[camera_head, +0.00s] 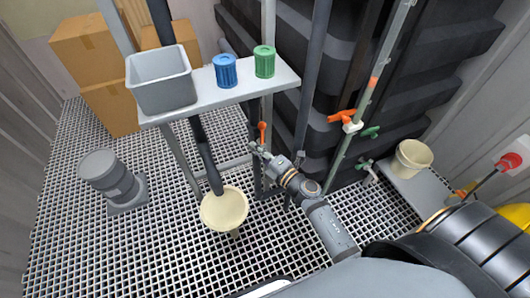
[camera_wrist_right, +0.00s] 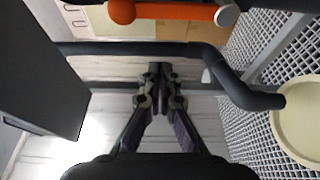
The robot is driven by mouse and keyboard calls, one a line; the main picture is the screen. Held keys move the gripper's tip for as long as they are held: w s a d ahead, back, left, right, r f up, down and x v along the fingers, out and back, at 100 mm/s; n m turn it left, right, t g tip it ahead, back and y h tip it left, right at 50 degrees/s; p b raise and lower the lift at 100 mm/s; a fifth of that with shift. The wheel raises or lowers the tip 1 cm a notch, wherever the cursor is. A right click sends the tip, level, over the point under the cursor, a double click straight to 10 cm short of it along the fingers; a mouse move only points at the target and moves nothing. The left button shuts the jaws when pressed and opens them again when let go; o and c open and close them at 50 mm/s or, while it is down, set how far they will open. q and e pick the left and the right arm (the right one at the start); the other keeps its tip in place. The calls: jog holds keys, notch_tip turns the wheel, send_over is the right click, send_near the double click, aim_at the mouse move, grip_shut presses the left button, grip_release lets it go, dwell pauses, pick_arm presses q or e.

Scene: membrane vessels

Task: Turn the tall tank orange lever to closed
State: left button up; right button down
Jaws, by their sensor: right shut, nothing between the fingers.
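An orange lever (camera_head: 262,131) stands upright on a valve beside the dark tank frame, just under the right end of the shelf. In the right wrist view an orange lever (camera_wrist_right: 175,11) lies across the top edge, with a round orange end at left and a pale round end at right. My right gripper (camera_head: 257,149) is just below the lever in the head view. Its fingers are shut and empty in the wrist view (camera_wrist_right: 160,72), apart from the lever in the picture. A second orange lever (camera_head: 341,116) sits on a pipe farther right. My left gripper is not in view.
A dark bent pipe (camera_wrist_right: 235,85) runs near my right fingers, ending above a cream bowl (camera_wrist_right: 302,118). A shelf (camera_head: 225,97) holds a grey bin (camera_head: 161,80), a blue cup (camera_head: 225,71) and a green cup (camera_head: 264,62). A large black tank (camera_head: 420,60) stands behind.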

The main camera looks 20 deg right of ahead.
aim_at(261, 140)
pick_arm(q)
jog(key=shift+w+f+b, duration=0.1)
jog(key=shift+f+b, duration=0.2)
jog(key=shift+b, duration=0.2)
pick_arm(e)
jog(key=w+d, duration=0.3)
